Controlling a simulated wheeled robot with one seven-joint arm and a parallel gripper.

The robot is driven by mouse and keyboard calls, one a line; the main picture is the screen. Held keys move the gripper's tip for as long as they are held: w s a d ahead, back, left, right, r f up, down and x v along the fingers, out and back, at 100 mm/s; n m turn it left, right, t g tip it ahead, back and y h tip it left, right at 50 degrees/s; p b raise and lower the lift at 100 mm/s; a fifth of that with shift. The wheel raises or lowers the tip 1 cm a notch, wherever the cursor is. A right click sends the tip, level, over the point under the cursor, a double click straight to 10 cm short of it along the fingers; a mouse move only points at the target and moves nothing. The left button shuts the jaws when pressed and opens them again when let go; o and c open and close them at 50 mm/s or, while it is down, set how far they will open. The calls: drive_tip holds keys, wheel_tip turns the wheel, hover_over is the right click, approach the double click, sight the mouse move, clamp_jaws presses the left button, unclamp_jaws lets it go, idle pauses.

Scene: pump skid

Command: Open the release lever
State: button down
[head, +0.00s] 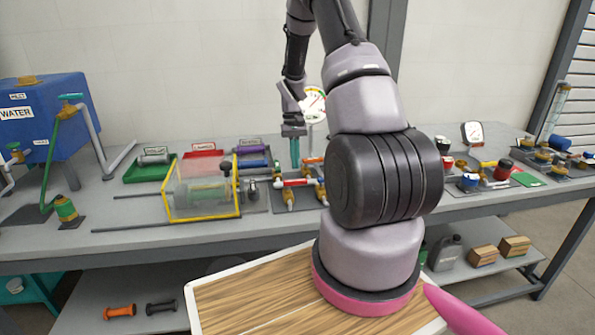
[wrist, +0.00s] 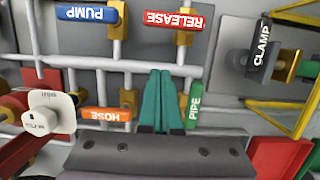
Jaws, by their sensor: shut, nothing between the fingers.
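The red release lever (wrist: 174,20) is at the top of the wrist view, its RELEASE label upside down. It lies crosswise over a brass valve (wrist: 183,50) on a vertical pipe stub. In the head view the red lever (head: 297,183) is at the left front of the pipe manifold. My gripper (wrist: 160,72) is shut and empty, its teal fingers over the manifold between the orange and green levers. In the wrist view its tips are below the red lever and apart from it. In the head view my gripper (head: 294,163) points down behind the lever.
Around it are the blue PUMP lever (wrist: 91,12), orange HOSE lever (wrist: 106,114), green PIPE lever (wrist: 194,104) and black CLAMP lever (wrist: 262,50). A yellow-framed clear guard (head: 238,201) stands left of the manifold. A dial gauge (head: 313,102) rises behind.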

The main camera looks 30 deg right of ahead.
sight(295, 184)
drive_tip(key=shift+x, duration=0.9)
drive_tip(key=shift+s+a+r, duration=0.1)
drive_tip(key=shift+s+a, duration=0.15)
drive_tip(key=shift+s, duration=0.7)
drive_tip(key=shift+s+a+r, duration=0.1)
drive_tip(key=shift+s+a, duration=0.2)
drive_tip(key=shift+s, duration=0.65)
